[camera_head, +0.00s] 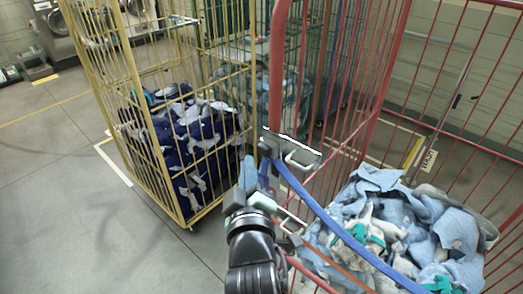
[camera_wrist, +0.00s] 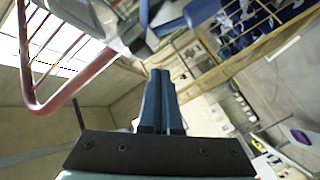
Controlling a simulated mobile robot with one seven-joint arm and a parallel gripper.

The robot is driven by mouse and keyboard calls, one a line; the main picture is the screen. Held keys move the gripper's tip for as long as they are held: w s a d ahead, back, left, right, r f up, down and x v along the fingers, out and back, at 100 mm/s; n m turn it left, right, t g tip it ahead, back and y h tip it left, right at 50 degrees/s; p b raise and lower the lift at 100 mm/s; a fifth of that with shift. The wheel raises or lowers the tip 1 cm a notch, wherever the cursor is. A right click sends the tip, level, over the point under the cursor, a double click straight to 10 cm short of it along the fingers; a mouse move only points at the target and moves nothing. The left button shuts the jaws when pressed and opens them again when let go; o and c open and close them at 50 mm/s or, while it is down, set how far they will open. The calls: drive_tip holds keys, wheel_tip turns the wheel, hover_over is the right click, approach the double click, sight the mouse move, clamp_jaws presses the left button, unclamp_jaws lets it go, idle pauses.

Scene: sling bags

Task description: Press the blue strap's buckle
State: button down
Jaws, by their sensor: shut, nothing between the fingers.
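The blue strap (camera_head: 345,235) runs diagonally across the front of the red cage. Its grey buckle (camera_head: 270,148), with a metal loop, sits at the strap's upper left end, by the cage's post. My gripper (camera_head: 248,162) is shut and empty, with its blue fingers pointing up just left of and below the buckle. In the wrist view, the shut fingers (camera_wrist: 160,75) point towards the grey buckle (camera_wrist: 127,32) at the top, and part of the blue strap (camera_wrist: 185,14) shows beside it. I cannot tell whether the fingertips touch the buckle.
The red cage (camera_head: 277,75) holds light blue and white cloths (camera_head: 455,228). An orange strap (camera_head: 340,270) with another buckle lies lower on it. A yellow cage (camera_head: 119,100) with dark blue cloths (camera_head: 205,135) stands to the left. Open grey floor (camera_head: 60,180) lies at the left.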

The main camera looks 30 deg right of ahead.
drive_tip(key=a, duration=0.2)
drive_tip(key=s+a, duration=0.1)
drive_tip(key=shift+s+a, duration=0.2)
drive_tip(key=shift+a, duration=0.15)
drive_tip(key=shift+r, duration=0.1)
drive_tip(key=a+r+m+t+y+b, duration=0.1)
drive_tip(key=a+r+t, duration=0.2)
drive_tip(key=r, duration=0.6)
drive_tip(key=a+r+m+t+y+b, duration=0.15)
drive_tip(key=a+r, duration=0.25)
drive_tip(key=r, duration=0.4)
drive_tip(key=s+a+r+t+y, duration=0.1)
drive_tip(key=s+a+r+t, duration=0.1)
drive_tip(key=r, duration=0.3)
drive_tip(key=s+a+r+m+t+y+b, duration=0.1)
drive_tip(key=s+a+r+t+y, duration=0.1)
drive_tip(key=s+r, duration=0.3)
drive_tip(key=s+a+r+m+t+y+b, duration=0.1)
drive_tip(key=s+a+r+t, duration=0.2)
drive_tip(key=r, duration=0.4)
drive_tip(key=shift+s+a+r, duration=0.2)
drive_tip(key=shift+s+a, duration=0.15)
